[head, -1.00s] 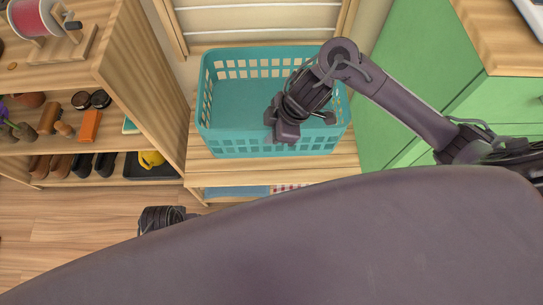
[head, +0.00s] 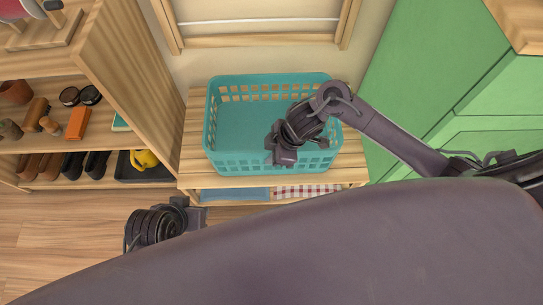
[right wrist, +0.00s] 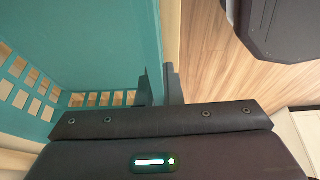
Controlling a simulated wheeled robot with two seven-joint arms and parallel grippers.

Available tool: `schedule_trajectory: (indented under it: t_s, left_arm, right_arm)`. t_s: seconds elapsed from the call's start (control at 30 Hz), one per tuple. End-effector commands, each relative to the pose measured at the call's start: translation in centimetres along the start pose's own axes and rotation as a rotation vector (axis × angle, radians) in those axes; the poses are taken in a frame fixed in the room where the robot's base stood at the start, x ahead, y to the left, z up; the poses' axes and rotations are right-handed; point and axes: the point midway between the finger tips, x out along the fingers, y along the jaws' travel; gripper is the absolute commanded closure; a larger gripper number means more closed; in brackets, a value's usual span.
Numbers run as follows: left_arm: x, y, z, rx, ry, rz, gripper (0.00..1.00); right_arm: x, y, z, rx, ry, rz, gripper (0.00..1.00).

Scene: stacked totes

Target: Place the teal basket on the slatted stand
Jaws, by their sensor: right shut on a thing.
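The teal basket (head: 228,162) is upright over the top of the wooden slatted stand (head: 192,160) in the head view; I cannot tell whether its base touches the slats. My right gripper (head: 284,152) is shut on the basket's near wall, right of its middle. In the right wrist view the teal wall (right wrist: 110,35) runs down to the fingers (right wrist: 160,85). My left gripper (head: 197,214) is low in the head view, in front of the stand and apart from the basket; its fingers are too unclear to read.
A wooden shelf unit (head: 130,80) with shoes, brushes and a yellow item stands at left. Green cabinets (head: 420,90) stand at right. A framed panel (head: 255,40) is behind. The stand's lower shelf holds folded cloths (head: 305,190).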

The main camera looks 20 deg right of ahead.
Motion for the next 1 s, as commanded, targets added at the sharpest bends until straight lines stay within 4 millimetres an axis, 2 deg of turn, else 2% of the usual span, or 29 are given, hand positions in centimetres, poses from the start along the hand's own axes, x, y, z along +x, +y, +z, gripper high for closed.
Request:
schedule_trajectory:
  t_s: [0.4, 0.43, 0.57, 0.87, 1.0]
  left_arm:
    - [0.1, 0.2, -0.2, 0.004, 0.016, 0.004, 0.64]
    - [0.1, 0.2, -0.2, 0.004, 0.016, 0.004, 0.64]
    - [0.1, 0.2, -0.2, 0.004, 0.016, 0.004, 0.64]
    - [0.0, 0.2, -0.2, 0.004, 0.016, 0.004, 0.64]
    - [-0.6, 0.0, -0.1, -0.003, -0.010, -0.002, 0.64]
  right_arm:
    - [0.5, 0.1, 0.1, -0.001, 0.002, 0.003, 1.00]
    - [0.5, 0.0, 0.2, 0.000, 0.001, 0.001, 0.90]
    - [0.5, 0.0, 0.2, 0.000, 0.000, 0.001, 0.73]
    - [0.3, 0.0, 0.1, 0.000, 0.000, 0.001, 0.72]
    - [-1.1, 0.1, 0.0, -0.002, 0.000, 0.003, 0.72]
